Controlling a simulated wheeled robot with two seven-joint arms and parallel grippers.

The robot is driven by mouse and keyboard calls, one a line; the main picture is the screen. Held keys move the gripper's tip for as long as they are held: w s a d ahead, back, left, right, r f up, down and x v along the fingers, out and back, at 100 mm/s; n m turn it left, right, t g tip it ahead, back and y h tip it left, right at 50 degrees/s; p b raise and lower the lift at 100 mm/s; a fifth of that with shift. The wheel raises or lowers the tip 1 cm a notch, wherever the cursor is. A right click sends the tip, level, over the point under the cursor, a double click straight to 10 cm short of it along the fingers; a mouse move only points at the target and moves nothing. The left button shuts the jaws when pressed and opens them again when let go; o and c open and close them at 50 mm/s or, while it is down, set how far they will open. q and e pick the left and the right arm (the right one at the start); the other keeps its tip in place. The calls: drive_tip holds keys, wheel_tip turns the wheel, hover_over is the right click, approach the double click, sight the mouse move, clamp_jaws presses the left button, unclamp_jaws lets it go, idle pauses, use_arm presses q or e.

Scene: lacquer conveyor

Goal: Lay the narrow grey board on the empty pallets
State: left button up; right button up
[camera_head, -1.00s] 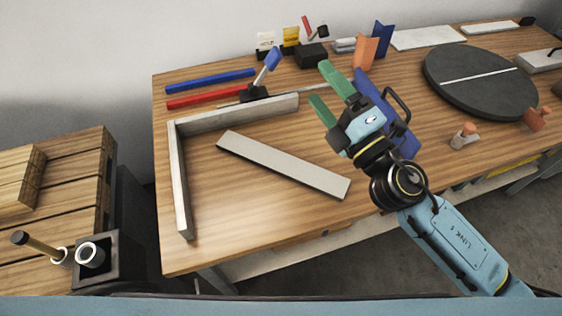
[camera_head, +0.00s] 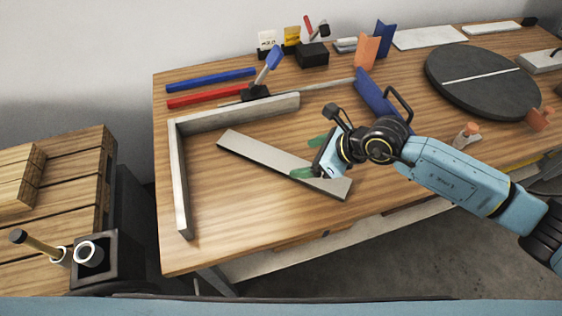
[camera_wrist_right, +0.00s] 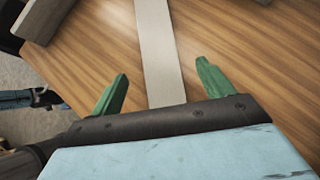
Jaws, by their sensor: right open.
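The narrow grey board (camera_head: 255,150) lies flat and diagonally on the wooden table, inside the corner of a pale L-shaped frame. My right gripper (camera_head: 309,158) is over the board's near right end, its green fingers open on either side of it. In the right wrist view the board (camera_wrist_right: 158,45) runs between the two open fingers (camera_wrist_right: 162,72), with a gap on each side. The gripper hides part of the board's right end. Wooden pallets (camera_head: 85,162) stand at the left, beside the table. My left gripper is not in view.
The pale frame (camera_head: 180,185) borders the board on the left and back. A blue angled piece (camera_head: 372,98) stands close behind my right gripper. A dark round turntable (camera_head: 480,85) is at the right.

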sight(282, 161)
drive_tip(key=shift+x, duration=1.1)
drive_tip(key=shift+b+x, duration=0.4)
drive_tip(key=shift+x, duration=2)
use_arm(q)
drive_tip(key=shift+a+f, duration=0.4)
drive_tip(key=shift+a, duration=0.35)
use_arm(e)
drive_tip(key=shift+a+r, duration=0.2)
drive_tip(key=shift+r, duration=0.05)
drive_tip(key=shift+c, duration=0.4)
